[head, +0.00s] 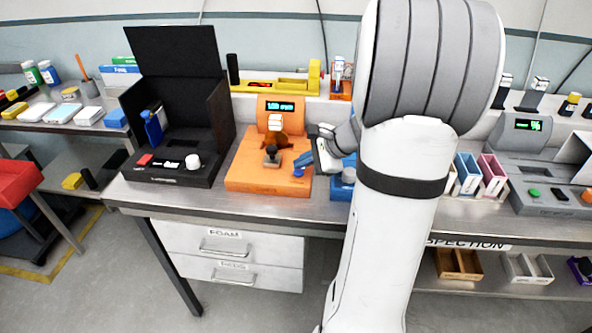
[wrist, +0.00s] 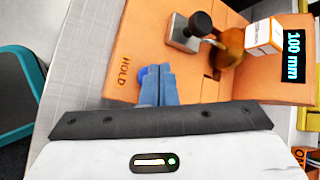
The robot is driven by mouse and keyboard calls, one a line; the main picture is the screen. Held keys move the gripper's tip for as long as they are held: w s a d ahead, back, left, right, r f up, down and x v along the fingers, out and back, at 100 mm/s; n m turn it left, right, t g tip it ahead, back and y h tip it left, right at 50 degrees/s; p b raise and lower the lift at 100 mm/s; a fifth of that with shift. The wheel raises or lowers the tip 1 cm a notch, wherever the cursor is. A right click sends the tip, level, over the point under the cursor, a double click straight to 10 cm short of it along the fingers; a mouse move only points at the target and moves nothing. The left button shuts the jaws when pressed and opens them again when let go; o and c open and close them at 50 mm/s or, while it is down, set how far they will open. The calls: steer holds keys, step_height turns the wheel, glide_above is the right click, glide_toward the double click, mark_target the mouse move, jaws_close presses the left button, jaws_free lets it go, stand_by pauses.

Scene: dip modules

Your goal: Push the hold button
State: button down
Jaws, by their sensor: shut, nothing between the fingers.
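The orange device (head: 244,172) stands on the bench in the head view, with a lit display (head: 280,106). It fills the upper part of the wrist view (wrist: 135,40), where the display (wrist: 293,55) reads 100 mm. The blue hold button (head: 298,172) is at its front right corner. In the wrist view the button (wrist: 143,74) shows next to the printed word HOLD and is partly hidden by the fingers. My gripper (head: 299,161) is shut and empty, its blue fingertips (wrist: 158,70) right at the button. I cannot tell whether they touch it.
A black-knobbed post (wrist: 187,32) and a brown rounded part (wrist: 228,47) stand on the device near my fingers. A black open box device (head: 165,178) is to the left. A blue container (head: 340,187) is close on the right. The bench front edge is clear.

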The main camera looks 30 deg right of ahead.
mark_target(303, 173)
step_height(303, 173, up, 6)
steer(key=p, duration=0.4)
stand_by(0.3)
stand_by(0.4)
steer(key=s+a+r+n+g+h, duration=0.15)
steer(key=s+a+n+g, duration=0.25)
steer(key=s+a+n, duration=0.75)
steer(key=s+a+r+n+h, duration=0.1)
steer(key=s+a+n+h, duration=0.3)
steer(key=s+n, duration=0.3)
steer(key=shift+n+g, duration=0.3)
steer(key=shift+n, duration=0.25)
steer(key=shift+d, duration=0.1)
